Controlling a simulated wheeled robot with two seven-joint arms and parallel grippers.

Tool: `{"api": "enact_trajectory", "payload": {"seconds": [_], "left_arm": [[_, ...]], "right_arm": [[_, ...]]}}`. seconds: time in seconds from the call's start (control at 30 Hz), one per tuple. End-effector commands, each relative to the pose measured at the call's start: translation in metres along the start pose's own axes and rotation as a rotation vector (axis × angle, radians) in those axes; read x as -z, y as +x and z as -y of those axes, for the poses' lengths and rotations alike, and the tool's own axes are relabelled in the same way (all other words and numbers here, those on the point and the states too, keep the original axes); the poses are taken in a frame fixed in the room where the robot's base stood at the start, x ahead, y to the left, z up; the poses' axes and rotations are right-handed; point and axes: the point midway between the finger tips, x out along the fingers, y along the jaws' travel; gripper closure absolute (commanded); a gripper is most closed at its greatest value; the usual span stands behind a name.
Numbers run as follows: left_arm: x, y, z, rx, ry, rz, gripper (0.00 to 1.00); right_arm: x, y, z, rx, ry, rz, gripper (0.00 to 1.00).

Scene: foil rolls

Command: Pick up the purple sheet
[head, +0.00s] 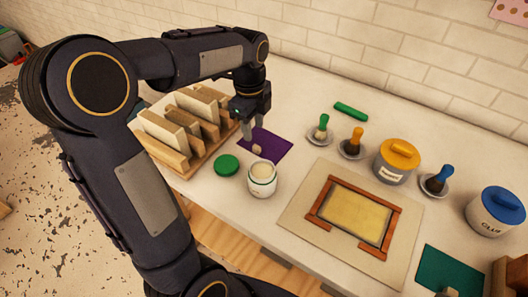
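The purple sheet (277,148) lies flat on the white table, right of the wooden rack. A small beige block or tab (257,149) sits at its near edge. My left gripper (253,131) points down over the sheet's left part, just behind the beige piece. Its two fingers look apart with nothing visible between them. Whether the fingertips touch the sheet is hard to tell. My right gripper is not in view.
A wooden rack (163,156) of upright boards stands left of the sheet. In front are a green lid (226,165) and an open white jar (261,179). Brushes on small dishes, an orange-lidded pot (397,161) and a framed board (300,238) fill the right side.

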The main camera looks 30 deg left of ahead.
Motion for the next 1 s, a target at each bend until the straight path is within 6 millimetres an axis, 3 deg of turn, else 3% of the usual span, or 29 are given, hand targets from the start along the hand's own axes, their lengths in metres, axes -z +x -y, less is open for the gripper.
{"api": "enact_trajectory", "payload": {"seconds": [0.17, 0.7, 1.0], "left_arm": [[-0.004, 0.016, 0.011, -0.028, 0.102, 0.025, 0.6], [0.0, 0.083, 0.015, -0.027, 0.099, 0.023, 0.6], [0.0, 0.087, 0.015, -0.024, 0.099, 0.023, 0.6]], "right_arm": [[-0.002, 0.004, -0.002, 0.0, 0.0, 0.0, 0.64], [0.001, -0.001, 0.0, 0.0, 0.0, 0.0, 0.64], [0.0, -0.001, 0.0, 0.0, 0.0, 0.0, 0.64]]}}
